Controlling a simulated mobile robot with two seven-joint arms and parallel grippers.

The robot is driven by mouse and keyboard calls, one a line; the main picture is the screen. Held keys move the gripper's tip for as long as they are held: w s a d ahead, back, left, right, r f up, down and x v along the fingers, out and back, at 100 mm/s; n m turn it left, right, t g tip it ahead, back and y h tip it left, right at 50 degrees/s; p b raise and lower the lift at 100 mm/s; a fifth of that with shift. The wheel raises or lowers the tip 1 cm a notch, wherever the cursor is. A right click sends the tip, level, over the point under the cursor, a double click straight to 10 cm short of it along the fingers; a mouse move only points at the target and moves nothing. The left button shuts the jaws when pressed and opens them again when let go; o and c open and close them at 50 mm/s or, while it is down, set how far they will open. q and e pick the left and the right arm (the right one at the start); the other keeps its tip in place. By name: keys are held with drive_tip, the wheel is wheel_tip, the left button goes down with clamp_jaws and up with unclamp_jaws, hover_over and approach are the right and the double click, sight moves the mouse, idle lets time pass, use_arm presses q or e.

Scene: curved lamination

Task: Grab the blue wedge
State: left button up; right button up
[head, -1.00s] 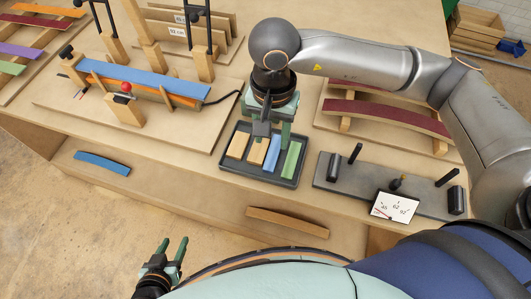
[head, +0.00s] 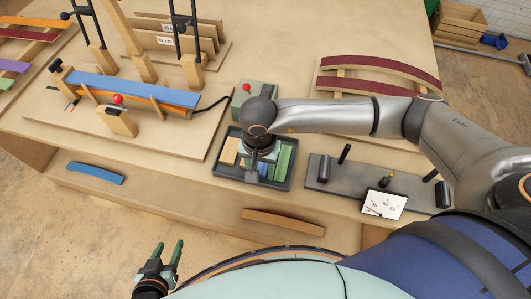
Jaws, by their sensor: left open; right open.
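The dark tray (head: 228,172) lies on the table and holds several narrow strips, with a tan one (head: 229,151) at its left and a green one (head: 284,161) at its right. The blue wedge lies between them and is now mostly hidden under my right gripper (head: 257,172). That gripper is open and points down over the middle of the tray. I cannot tell whether its fingers are around the wedge or touching it. My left gripper (head: 169,258) is open and empty, low in front of the table, away from the tray.
A jig with a long blue strip (head: 130,88) and a red knob stands at the left. A grey plate with posts (head: 330,180) and a dial card (head: 384,204) lie right of the tray. A green box with a red button (head: 262,95) stands behind it. Dark red curved laminations (head: 365,88) lie behind right.

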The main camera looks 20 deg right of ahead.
drive_tip(key=shift+f, duration=0.25)
clamp_jaws()
drive_tip(key=shift+r, duration=0.15)
idle(0.4)
